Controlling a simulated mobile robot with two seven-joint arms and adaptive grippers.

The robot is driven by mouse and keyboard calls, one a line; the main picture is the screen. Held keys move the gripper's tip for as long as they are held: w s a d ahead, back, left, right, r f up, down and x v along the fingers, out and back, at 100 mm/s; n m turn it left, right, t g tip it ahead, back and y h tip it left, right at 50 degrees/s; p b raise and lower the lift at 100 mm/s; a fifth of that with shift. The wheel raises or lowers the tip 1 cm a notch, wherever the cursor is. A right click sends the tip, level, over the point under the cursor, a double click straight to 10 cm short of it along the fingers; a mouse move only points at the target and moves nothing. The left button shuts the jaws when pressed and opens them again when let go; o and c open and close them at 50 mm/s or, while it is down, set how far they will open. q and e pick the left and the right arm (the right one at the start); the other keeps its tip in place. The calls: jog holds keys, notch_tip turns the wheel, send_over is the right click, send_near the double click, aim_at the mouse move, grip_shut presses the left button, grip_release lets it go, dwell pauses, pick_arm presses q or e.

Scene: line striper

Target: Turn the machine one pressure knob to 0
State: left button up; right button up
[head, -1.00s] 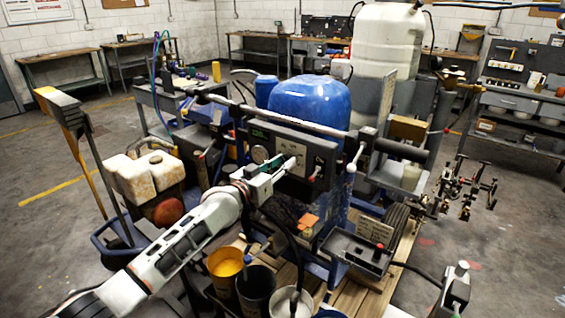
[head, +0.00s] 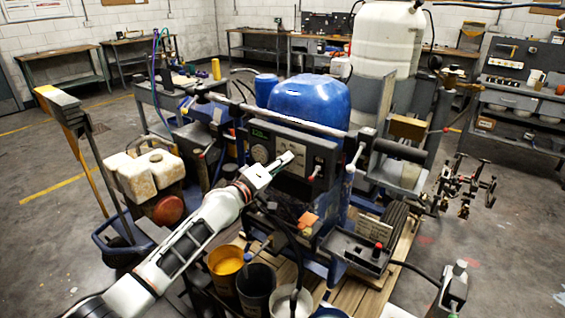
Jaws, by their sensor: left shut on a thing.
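The line striper (head: 300,106) stands mid-view with a blue tank and a dark upright control panel (head: 305,148). The panel carries a small green display (head: 260,134), a round gauge (head: 260,154) and a small knob with a red mark (head: 318,168). My left gripper (head: 284,161) reaches in from the lower left and its fingertips are at the panel, right of the gauge. It is shut on the pressure knob, which the fingers mostly hide. The knob's setting cannot be read.
A long grey bar (head: 285,120) crosses above the panel. Below it are a yellow paint bucket (head: 226,262), a dark bucket (head: 256,287) and a black hose. A white-topped engine (head: 150,176) and a yellow-handled tool (head: 75,135) stand left. Open floor lies far left.

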pick_arm(q)
jog(key=n, duration=0.6)
jog(key=shift+f+p, duration=0.1)
jog(key=shift+p, duration=0.25)
jog(key=shift+n, duration=0.3)
jog(key=o, duration=1.1)
jog(key=shift+o, duration=0.2)
jog(key=v, duration=1.2)
